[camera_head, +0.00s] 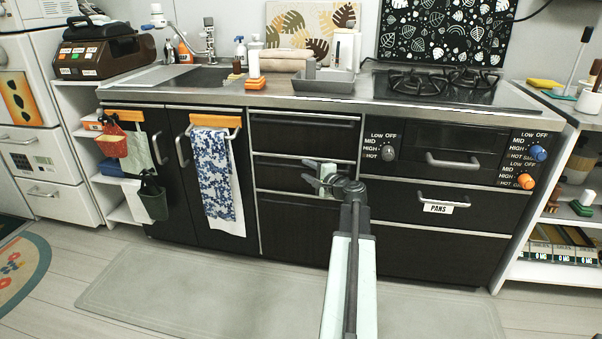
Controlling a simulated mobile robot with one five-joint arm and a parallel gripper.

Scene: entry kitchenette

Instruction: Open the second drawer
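The black drawer stack stands in the middle of the counter. Its top drawer (303,136) is shut. The second drawer (280,174) below it also looks shut, its front level with its neighbours. A dark strip runs along its upper edge, and its right part is hidden behind my gripper. A taller black front (290,230) lies below. My gripper (306,173) is in front of the right half of the second drawer. Its dark fingers are spread apart and point left, with nothing seen between them. I cannot tell whether they touch the drawer.
A patterned towel (215,175) hangs on the cabinet door to the left. The stove front (430,155) with knobs and the "PANS" drawer (435,208) are to the right. A grey mat (200,295) covers the floor. A grey tray (325,83) sits on the counter above.

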